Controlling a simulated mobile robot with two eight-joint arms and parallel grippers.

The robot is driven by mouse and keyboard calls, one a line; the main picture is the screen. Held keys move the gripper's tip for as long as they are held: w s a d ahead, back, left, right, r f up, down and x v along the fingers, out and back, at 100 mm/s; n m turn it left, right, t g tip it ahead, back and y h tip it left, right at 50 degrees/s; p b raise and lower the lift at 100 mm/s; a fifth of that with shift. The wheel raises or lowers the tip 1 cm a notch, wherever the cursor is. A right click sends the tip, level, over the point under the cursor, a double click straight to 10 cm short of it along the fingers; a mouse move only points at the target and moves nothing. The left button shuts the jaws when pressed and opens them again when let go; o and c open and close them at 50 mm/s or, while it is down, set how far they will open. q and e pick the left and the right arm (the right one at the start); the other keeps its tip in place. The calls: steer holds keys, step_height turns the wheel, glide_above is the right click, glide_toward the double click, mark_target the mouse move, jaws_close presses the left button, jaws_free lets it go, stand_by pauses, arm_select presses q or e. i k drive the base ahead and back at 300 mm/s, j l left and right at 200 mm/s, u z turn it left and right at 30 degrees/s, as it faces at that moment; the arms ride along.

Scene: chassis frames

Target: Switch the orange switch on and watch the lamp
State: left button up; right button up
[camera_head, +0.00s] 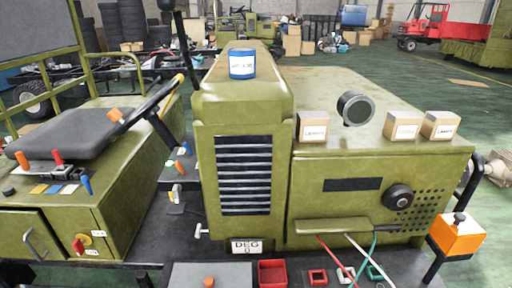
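An orange box with a black knob on top (457,236) stands at the right edge of the green machine and looks like the orange switch. I cannot tell its on or off position. A round, dark-rimmed grey disc (355,108) stands on the machine's top and may be the lamp; its face is grey, with no visible glow. Smaller orange pieces also show: a cap (208,282) at the bottom edge and a handle end (23,160) by the seat at the left. Neither of my grippers is in view.
The green machine (335,165) fills the middle. Small boxes (313,127) and a blue can (242,64) stand on it. Red trays (272,273) and coloured cables (372,250) lie along the front. A seat (72,132) and steering lever are left.

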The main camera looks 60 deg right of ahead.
mark_target(177, 164)
steer(key=k+l+z, duration=0.15)
steer(key=z, duration=0.95)
steer(key=k+l, duration=0.1)
steer(key=l, duration=0.25)
steer(key=k+l, duration=0.15)
steer(key=l, duration=0.25)
steer(key=k+l, duration=0.1)
steer(key=l, duration=0.25)
steer(key=k+l, duration=0.1)
steer(key=l, duration=0.3)
steer(key=k+l, duration=0.15)
steer(key=l, duration=0.2)
steer(key=k+l, duration=0.1)
steer(key=l, duration=0.3)
steer(key=k+l, duration=0.1)
steer(key=l, duration=0.25)
steer(key=i+j+u, duration=0.5)
steer(key=i+j, duration=0.1)
steer(key=j, duration=0.15)
